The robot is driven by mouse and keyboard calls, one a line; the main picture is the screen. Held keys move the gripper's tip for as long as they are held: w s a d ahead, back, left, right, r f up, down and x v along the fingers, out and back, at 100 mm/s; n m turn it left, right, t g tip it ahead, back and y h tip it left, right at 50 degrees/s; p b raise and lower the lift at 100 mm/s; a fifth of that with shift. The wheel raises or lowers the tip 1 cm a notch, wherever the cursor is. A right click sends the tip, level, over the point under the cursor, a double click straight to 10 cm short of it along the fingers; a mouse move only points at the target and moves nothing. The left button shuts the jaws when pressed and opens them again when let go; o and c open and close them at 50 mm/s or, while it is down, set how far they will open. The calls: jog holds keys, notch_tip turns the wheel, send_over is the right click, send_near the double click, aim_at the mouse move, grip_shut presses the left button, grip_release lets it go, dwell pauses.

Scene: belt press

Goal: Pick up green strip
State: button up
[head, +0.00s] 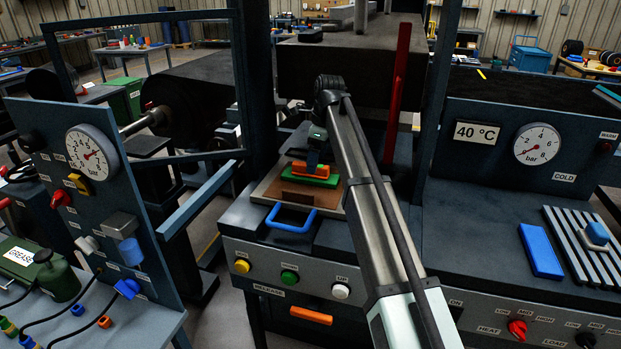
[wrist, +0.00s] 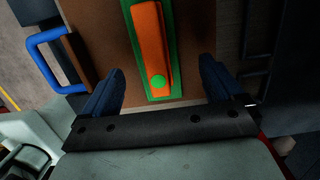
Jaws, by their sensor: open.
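The green strip (head: 316,181) lies on a brown board in the press, with an orange bar (head: 298,167) on top of it. In the wrist view the green strip (wrist: 165,97) shows as a border around the orange bar (wrist: 152,45), and a round green dot sits on the bar's near end. My gripper (wrist: 162,70) is open, its two blue fingers on either side of the strip's near end, with gaps to both. I see no contact. In the head view my arm leans over the press and the fingers are hard to make out.
The brown board (head: 262,190) has a blue handle (head: 290,218) at its front. A red post (head: 396,95) stands to the right of my arm, and a dark press block (head: 385,65) is above. Blue frame uprights flank the press. A button panel (head: 262,262) is in front.

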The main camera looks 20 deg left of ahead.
jog(key=f, duration=0.1)
jog(key=a+f, duration=0.1)
jog(key=f, duration=0.2)
jog(key=shift+s+a+f, duration=0.2)
jog(key=shift+s+f, duration=0.05)
jog(key=shift+f, duration=0.1)
jog(key=c, duration=1.3)
jog(key=shift+r, duration=0.15)
notch_tip(320, 180, up, 10)
jog(key=shift+f, duration=0.1)
